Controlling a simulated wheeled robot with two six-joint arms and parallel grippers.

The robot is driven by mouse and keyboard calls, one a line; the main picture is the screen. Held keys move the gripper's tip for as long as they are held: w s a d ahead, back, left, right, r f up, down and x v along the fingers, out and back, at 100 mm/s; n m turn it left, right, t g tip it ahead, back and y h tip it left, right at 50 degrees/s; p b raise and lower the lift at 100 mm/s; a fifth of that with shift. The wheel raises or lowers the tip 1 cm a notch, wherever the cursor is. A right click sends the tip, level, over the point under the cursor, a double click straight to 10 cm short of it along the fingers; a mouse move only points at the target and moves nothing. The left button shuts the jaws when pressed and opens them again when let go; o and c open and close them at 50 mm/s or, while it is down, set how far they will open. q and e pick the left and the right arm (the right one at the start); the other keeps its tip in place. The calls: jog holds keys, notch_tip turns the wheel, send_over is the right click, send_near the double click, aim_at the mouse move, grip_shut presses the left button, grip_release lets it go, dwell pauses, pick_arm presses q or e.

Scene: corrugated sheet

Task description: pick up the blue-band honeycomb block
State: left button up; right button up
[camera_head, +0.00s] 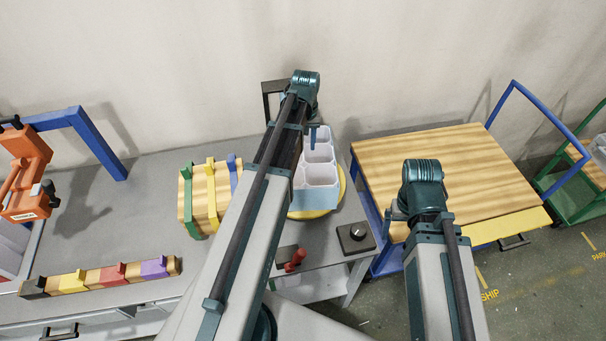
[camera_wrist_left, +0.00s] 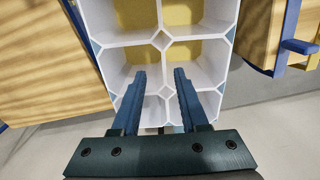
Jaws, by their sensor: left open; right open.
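The honeycomb block (camera_head: 318,176) is white with open cells and a pale blue band (camera_head: 314,200) on its near side. It stands on a yellow round plate (camera_head: 334,208) on the grey bench. The block also fills the upper middle of the left wrist view (camera_wrist_left: 162,40), with yellow showing through its cells. My left gripper (camera_wrist_left: 160,74) is open, its two blue fingers over the block on either side of a cell wall. I cannot tell how deep they reach. My left arm partly hides the block in the head view. My right gripper (camera_head: 391,215) is open over the wooden cart, mostly hidden.
A striped wooden block with coloured bands (camera_head: 207,194) stands left of my left arm. A row of coloured blocks (camera_head: 101,276) lies at the front left. A black knob box (camera_head: 356,237) sits near the round plate. The wooden cart top (camera_head: 440,150) is clear.

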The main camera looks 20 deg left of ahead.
aim_at(303, 154)
pick_arm(q)
jog(key=shift+f, duration=0.6)
pick_arm(e)
jog(key=shift+f, duration=0.6)
pick_arm(q)
jog(key=shift+f, duration=0.1)
jog(key=f+b, duration=0.1)
jog(key=b, duration=0.1)
jog(key=f+b, duration=0.1)
jog(key=f, duration=0.1)
jog(key=a+f+b, duration=0.1)
jog(key=f+b, duration=0.1)
jog(key=shift+w+f+b, duration=0.1)
jog(key=shift+w+b, duration=0.1)
jog(key=shift+b, duration=0.15)
pick_arm(e)
notch_tip(303, 154, down, 5)
jog(key=shift+f, duration=0.1)
pick_arm(q)
grip_shut()
